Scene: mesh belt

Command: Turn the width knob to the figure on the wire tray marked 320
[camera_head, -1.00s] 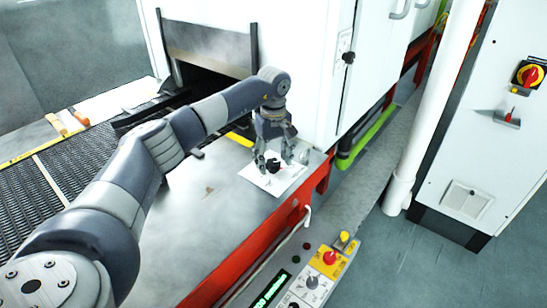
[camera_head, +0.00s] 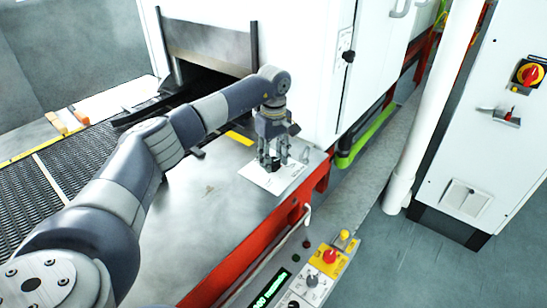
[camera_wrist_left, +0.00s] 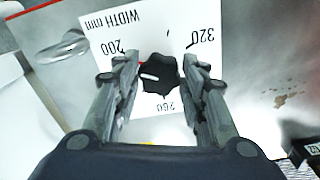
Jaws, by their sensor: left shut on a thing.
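The black width knob (camera_wrist_left: 160,73) sits on a white plate (camera_wrist_left: 158,25) printed "WIDTH mm", with 200 at upper left, 320 at upper right and 260 at the bottom. The knob's white pointer line lies toward the left, on the side of 200. My left gripper (camera_head: 273,163) points down over the plate (camera_head: 262,183). In the left wrist view its two fingers (camera_wrist_left: 160,90) stand on either side of the knob, shut on it. No wire tray with a readable figure shows. My right gripper is out of view.
The plate lies on a metal table (camera_head: 215,205) with a red front edge. A mesh belt (camera_head: 75,160) runs at left into the white machine (camera_head: 300,60). A control panel (camera_head: 310,280) with a red button is at the front. A white pipe (camera_head: 425,120) stands at right.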

